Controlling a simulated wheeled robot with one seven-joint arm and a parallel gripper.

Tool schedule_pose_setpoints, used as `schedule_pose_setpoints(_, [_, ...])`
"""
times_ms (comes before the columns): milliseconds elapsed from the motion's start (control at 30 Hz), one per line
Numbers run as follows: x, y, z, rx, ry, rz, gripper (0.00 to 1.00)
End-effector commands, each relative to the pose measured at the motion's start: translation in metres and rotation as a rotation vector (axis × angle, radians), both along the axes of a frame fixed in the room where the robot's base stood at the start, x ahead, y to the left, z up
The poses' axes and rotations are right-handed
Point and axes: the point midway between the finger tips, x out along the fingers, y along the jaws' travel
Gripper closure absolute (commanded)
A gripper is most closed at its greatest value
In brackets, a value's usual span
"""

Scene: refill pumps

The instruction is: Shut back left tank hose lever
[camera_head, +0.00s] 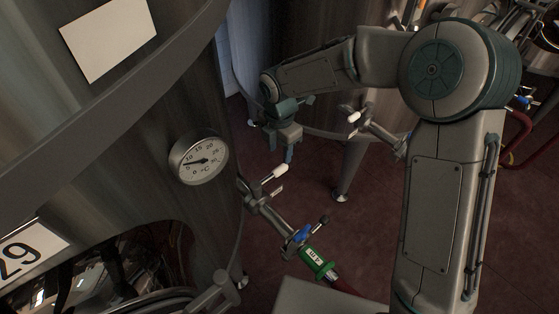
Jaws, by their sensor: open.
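A large steel tank (190,90) fills the left side. Its outlet pipe (256,198) has a white-tipped lever (279,172) and, lower down, a blue-marked valve (302,234) with a dark-knobbed handle near a green hose coupling (316,262). A second tank (300,75) stands behind, with a white-tipped lever (354,116) on its outlet, partly hidden by my arm. I cannot tell which lever belongs to the tank named in the task. My gripper (281,148) is open and empty, pointing down between the two outlets, seemingly apart from both levers.
A round thermometer (199,160) and a white label (107,36) are on the near tank. A red hose (343,284) leaves the green coupling. Another blue valve (525,99) and red hose (518,130) are at far right. Bare red floor (310,185) lies between the tanks.

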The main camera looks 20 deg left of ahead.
Motion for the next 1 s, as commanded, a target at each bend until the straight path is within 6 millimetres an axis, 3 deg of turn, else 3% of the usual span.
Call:
schedule_pose_setpoints(100, [0.0, 0.0, 0.028, 0.002, -0.003, 0.0, 0.57])
schedule_pose_setpoints(333, [0.0, 0.0, 0.06, 0.0, -0.001, 0.001, 0.57])
schedule_pose_setpoints(1000, [-0.001, -0.003, 0.067, -0.004, -0.002, -0.017, 0.57])
